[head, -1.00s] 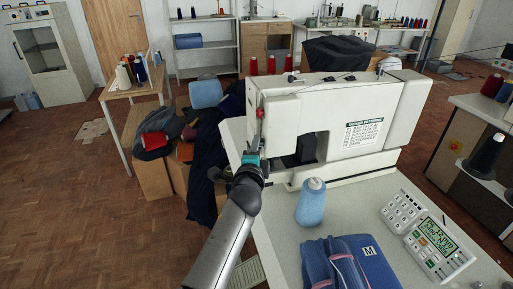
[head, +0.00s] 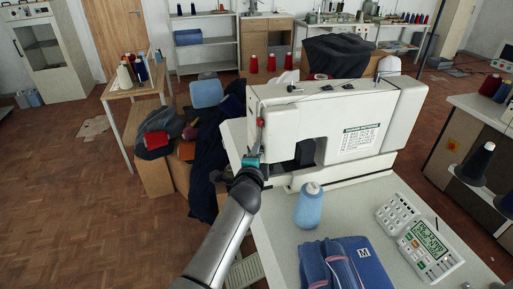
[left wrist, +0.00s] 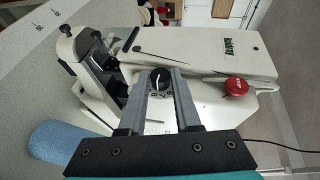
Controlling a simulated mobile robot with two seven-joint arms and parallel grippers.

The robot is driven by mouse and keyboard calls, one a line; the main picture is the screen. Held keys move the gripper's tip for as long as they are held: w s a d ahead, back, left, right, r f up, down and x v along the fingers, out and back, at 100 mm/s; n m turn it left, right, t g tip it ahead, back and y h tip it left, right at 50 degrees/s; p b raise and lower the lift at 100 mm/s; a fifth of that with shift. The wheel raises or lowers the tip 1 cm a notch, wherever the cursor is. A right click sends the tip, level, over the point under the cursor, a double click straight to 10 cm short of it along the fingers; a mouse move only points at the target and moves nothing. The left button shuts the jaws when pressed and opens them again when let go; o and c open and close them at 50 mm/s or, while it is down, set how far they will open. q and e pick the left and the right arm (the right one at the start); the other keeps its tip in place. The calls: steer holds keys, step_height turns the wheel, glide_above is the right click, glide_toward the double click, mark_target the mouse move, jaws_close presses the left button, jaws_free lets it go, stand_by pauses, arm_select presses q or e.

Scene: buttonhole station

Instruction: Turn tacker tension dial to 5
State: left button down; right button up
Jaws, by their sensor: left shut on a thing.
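The white tacker (head: 340,105) stands on the table with a green-lettered label on its side. Its tension dial (left wrist: 159,80), a dark round knob with small numerals around it, shows between my finger ends in the left wrist view; the number it points to is too small to read surely. My left gripper (left wrist: 160,74) is shut on the dial, a finger on either side of it. In the head view my left gripper (head: 252,158) is at the tacker's left end and hides the dial. My right gripper is not in view.
A red knob (left wrist: 236,86) sits near the dial on the tacker's head. A blue thread cone (head: 309,207) and folded blue cloth (head: 350,268) lie in front of the tacker. A control panel (head: 427,248) is at the right. Dark garments (head: 208,150) are piled at the left.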

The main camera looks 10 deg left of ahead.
arm_select(q)
steer(key=c, duration=0.6)
jaws_free()
steer(key=p+v, duration=0.2)
steer(key=v, duration=1.3)
steer(key=shift+p, duration=0.4)
steer(key=shift+s, duration=0.1)
